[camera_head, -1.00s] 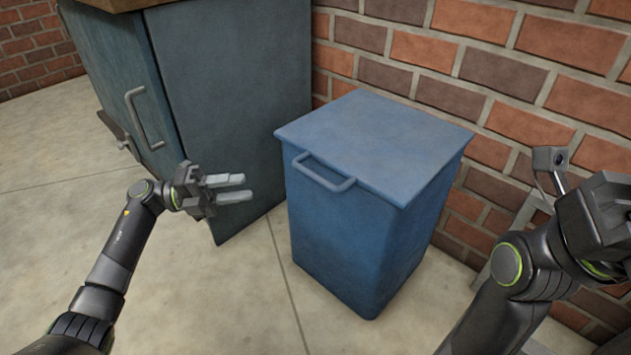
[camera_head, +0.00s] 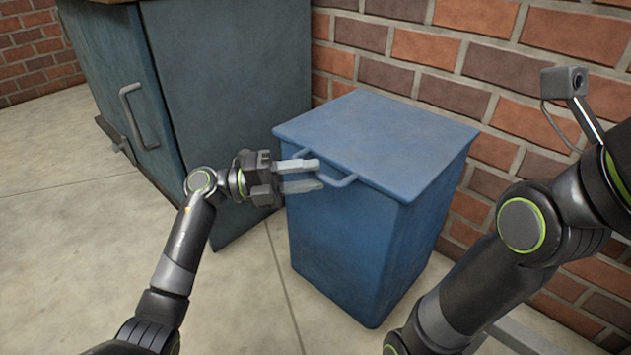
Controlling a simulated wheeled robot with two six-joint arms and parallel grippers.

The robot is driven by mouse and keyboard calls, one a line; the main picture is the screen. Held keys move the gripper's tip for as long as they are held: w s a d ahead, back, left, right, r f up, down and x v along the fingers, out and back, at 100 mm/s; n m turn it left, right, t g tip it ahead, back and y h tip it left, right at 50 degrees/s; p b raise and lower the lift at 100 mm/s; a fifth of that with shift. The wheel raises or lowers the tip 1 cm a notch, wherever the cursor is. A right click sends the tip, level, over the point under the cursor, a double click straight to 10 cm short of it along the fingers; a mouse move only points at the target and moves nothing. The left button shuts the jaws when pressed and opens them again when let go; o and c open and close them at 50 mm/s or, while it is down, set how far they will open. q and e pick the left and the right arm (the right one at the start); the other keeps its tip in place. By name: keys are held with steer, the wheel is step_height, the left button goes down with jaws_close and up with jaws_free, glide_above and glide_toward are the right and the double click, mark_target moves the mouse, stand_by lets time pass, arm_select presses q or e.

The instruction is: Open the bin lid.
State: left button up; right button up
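The blue bin (camera_head: 350,250) stands upright on the floor with its flat blue lid (camera_head: 385,140) lying shut on top. A bar handle (camera_head: 342,182) sticks out from the lid's front left edge. My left gripper (camera_head: 310,175) is at the left end of this handle, its two grey fingers apart, one above the other. The fingers overlap the handle in the picture and hide its left part; I cannot tell if they touch it. My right arm (camera_head: 545,225) comes in at the right, and its gripper is outside the picture.
A dark teal cabinet (camera_head: 235,80) with a handle (camera_head: 135,115) stands left of the bin. A brick wall (camera_head: 470,60) runs close behind the bin. The concrete floor (camera_head: 60,200) is clear at the left.

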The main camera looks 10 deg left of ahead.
arm_select(q)
steer(key=shift+w+d+r, duration=0.15)
steer(key=shift+d, duration=0.75)
steer(key=shift+c, duration=0.2)
jaws_close()
